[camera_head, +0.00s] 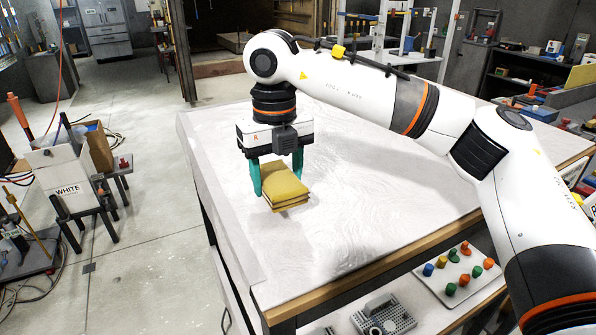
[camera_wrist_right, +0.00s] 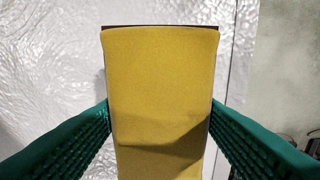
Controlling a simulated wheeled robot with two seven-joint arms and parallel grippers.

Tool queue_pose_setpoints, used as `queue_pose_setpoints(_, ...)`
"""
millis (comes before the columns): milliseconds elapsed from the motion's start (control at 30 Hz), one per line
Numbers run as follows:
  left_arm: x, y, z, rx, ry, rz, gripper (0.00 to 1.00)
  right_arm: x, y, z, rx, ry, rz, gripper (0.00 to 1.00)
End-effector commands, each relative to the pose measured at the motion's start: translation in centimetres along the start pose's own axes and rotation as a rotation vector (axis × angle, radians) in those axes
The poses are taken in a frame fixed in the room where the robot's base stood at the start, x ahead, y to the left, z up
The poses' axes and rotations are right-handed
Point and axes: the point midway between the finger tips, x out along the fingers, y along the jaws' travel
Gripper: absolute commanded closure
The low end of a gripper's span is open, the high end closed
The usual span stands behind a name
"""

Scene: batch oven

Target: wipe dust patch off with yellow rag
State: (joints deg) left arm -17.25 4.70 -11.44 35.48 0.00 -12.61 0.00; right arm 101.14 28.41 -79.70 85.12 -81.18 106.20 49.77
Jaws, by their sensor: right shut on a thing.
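The yellow rag (camera_head: 284,188) is a folded, layered pad near the left side of the white tabletop. My right gripper (camera_head: 276,180) points down with its green fingers on both sides of the rag and is shut on it. In the right wrist view the rag (camera_wrist_right: 160,90) fills the middle between the green fingers (camera_wrist_right: 160,125). I cannot tell whether the rag touches the tabletop. I cannot make out a distinct dust patch; the tabletop shows only pale wavy marks. My left gripper is not in view.
The white table (camera_head: 400,215) has a bare top around the rag, with its left edge close by. Below its front edge are a white tray (camera_head: 440,280) with several coloured pegs and a grey metal block (camera_head: 384,316). A white box (camera_head: 62,172) stands at left.

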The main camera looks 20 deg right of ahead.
Motion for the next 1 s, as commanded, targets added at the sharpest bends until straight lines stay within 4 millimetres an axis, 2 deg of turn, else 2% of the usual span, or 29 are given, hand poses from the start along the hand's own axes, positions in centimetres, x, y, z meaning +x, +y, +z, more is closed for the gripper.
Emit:
queue_pose_setpoints(33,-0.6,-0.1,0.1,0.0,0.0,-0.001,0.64,-0.8,0.0,0.0,-0.001,0.001,0.0,0.63)
queue_pose_setpoints(400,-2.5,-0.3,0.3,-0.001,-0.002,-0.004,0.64,-4.0,0.3,0.1,-0.007,0.0,0.0,0.63)
queue_pose_setpoints(1000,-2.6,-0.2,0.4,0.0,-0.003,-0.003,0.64,-4.3,0.4,0.2,-0.008,0.0,0.0,0.63)
